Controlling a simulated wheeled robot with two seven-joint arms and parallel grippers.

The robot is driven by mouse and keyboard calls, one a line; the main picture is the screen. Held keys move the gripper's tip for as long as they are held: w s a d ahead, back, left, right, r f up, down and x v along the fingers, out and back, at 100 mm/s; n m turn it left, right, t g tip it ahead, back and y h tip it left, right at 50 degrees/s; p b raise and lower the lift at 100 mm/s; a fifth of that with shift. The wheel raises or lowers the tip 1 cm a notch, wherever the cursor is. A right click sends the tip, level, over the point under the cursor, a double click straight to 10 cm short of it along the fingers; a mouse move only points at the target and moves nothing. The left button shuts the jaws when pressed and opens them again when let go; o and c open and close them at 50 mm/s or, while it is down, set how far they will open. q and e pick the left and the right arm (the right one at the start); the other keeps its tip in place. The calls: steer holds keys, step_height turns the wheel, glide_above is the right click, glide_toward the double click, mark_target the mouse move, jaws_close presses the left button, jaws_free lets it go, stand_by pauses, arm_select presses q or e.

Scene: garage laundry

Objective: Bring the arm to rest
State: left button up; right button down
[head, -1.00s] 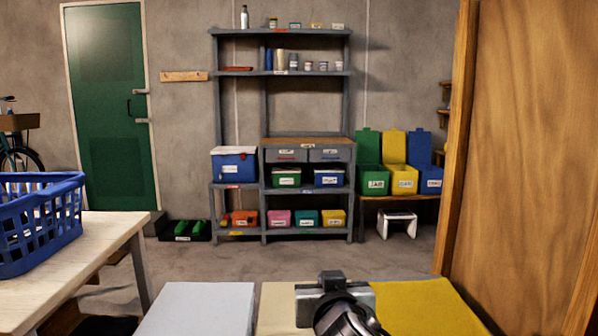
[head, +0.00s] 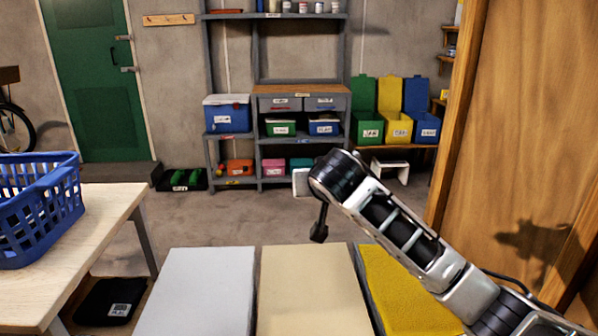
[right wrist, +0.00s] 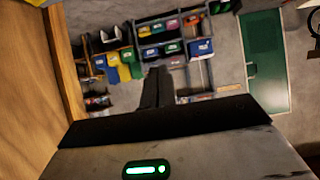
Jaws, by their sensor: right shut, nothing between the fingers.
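My right arm reaches in from the lower right of the head view and bends at a dark, rounded joint above the boards. Its far end is partly hidden behind that joint. In the right wrist view, my right gripper (right wrist: 158,72) has its dark fingers together with nothing between them. It points out towards the shelving and floor, apart from everything there. My left gripper is out of view.
Close in front lie a white panel (head: 198,290), a cream panel (head: 307,290) and a yellow panel (head: 405,285). A blue basket (head: 38,215) stands on a pale table (head: 105,200) at left. A wooden panel (head: 520,120) rises at right. Open floor (head: 235,220) lies before the shelving (head: 258,160).

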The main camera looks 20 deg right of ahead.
steer(key=s+a+f+n+y, duration=0.1)
steer(key=s+a+f+y, duration=0.2)
steer(key=f, duration=0.4)
steer(key=s+a+f+n+g, duration=0.1)
steer(key=s+a+f+n, duration=0.1)
steer(key=s+f, duration=0.35)
steer(key=s+a+f+n+y, duration=0.1)
steer(key=s+a+f+y, duration=0.15)
steer(key=f, duration=0.55)
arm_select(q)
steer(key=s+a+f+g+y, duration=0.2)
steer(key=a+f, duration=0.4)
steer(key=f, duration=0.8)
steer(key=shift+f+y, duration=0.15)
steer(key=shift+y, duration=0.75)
arm_select(e)
steer(key=s+f, duration=0.4)
steer(key=s, duration=0.6)
steer(key=s+f+n, duration=0.1)
steer(key=s+f, duration=0.3)
steer(key=s, duration=0.5)
steer(key=shift+s, duration=0.4)
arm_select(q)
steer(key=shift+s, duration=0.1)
arm_select(e)
steer(key=shift+d, duration=0.1)
